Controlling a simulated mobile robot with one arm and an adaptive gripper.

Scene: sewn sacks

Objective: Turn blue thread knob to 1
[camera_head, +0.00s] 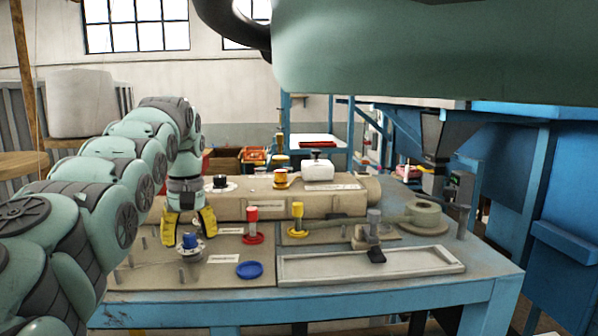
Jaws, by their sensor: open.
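The blue thread knob (190,241) is a small blue cap on a round metal base, at the front left of the blue workbench (400,290). My gripper (189,230) has yellow fingers pointing down, one on each side above the knob. It is open and nothing is held. The fingertips appear close around the knob's top, but I cannot tell whether they touch it. The markings around the knob are too small to read.
A red spool (252,225), a yellow spool (297,220) and a blue disc (249,270) are to the right of the knob. A long beige housing (345,205) runs behind. Short metal pegs stand around the knob.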

